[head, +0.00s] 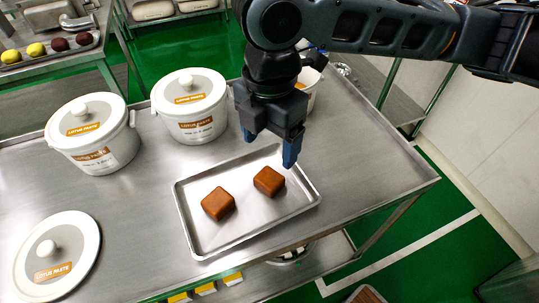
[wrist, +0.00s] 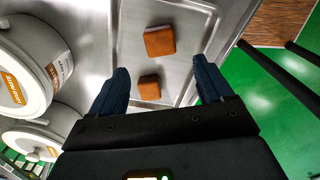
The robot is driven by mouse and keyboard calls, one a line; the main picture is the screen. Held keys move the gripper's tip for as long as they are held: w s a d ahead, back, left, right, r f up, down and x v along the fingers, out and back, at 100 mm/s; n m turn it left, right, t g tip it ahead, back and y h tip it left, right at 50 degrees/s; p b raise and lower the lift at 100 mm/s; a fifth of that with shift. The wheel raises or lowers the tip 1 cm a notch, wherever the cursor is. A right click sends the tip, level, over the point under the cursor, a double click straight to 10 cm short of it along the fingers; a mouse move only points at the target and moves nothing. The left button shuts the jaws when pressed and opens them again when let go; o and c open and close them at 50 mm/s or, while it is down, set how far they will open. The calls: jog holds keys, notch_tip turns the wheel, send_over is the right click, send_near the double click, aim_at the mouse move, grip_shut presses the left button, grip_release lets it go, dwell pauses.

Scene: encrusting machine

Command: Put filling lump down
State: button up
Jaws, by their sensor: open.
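Two brown, block-shaped filling lumps rest on a shallow metal tray (head: 186,222). One lump (head: 218,203) is left of the tray's middle and the other lump (head: 268,181) is right of it, with a gap between them. My gripper (head: 269,148) is above the back right part of the tray, its blue fingers spread and pointing down, with nothing held. In the wrist view, my open gripper (wrist: 160,75) shows one lump (wrist: 149,87) between its fingers and another lump (wrist: 159,41) farther out. Both lie apart from the fingers.
Two lidded white Lotus Paste tubs (head: 92,135) (head: 190,107) stand behind the tray on the steel table (head: 130,215). A loose lid (head: 56,255) lies at the front left. Another tub (head: 309,88) is partly hidden behind my arm. A separate tray of coloured balls (head: 45,52) is at far left.

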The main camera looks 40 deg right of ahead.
jog(key=shift+r, duration=0.9)
